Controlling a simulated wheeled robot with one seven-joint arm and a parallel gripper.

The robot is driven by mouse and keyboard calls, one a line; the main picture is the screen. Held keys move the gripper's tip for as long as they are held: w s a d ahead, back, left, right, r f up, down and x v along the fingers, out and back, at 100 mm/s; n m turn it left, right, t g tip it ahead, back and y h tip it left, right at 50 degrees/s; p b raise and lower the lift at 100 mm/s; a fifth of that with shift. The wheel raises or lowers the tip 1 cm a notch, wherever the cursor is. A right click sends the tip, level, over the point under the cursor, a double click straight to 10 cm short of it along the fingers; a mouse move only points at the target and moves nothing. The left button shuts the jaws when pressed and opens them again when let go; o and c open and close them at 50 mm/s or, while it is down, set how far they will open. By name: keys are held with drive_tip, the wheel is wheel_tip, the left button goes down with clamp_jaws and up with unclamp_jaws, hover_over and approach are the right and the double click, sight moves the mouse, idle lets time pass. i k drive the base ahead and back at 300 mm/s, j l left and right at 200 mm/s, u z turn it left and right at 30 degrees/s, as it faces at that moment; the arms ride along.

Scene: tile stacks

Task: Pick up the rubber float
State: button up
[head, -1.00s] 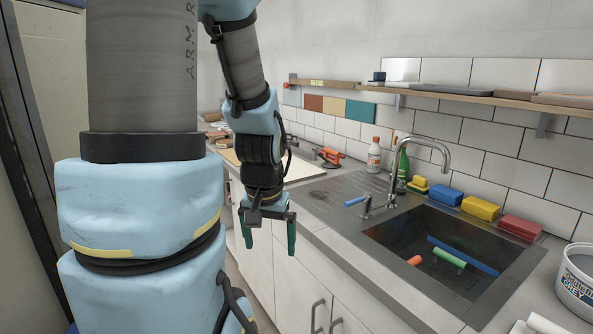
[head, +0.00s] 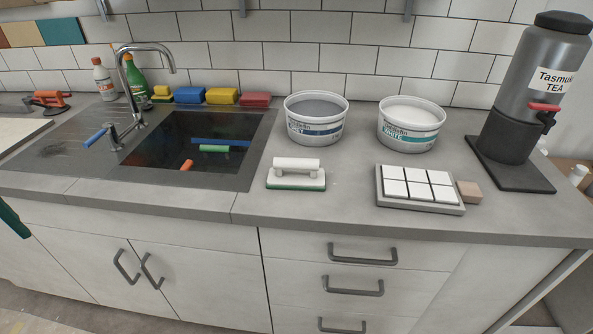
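The rubber float (head: 296,174) lies on the grey counter, to the right of the sink. It has a white bar handle on top and a green edge along its base. Its handle faces up, with clear counter in front and to the left. Only a green fingertip of my gripper (head: 13,219) shows at the left edge of the head view, in front of the cabinets and far from the float. The rest of the gripper is outside the picture, so its opening does not show.
Two tubs, one of grey grout (head: 315,118) and one white-filled (head: 410,124), stand behind and right of the float. A board of white tiles (head: 420,189) lies right. The sink (head: 195,145) with its tall faucet is left. A tea urn (head: 525,95) stands far right.

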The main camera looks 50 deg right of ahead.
sight(287, 173)
drive_tip(key=z, duration=2.4)
drive_tip(key=i+l, duration=0.15)
drive_tip(key=l, duration=0.25)
drive_tip(key=i+l, duration=0.2)
drive_tip(key=l, duration=0.15)
drive_tip(key=i+l, duration=0.15)
drive_tip(key=l, duration=0.25)
drive_tip(key=i+l+u, duration=0.1)
drive_tip(key=u, duration=1.65)
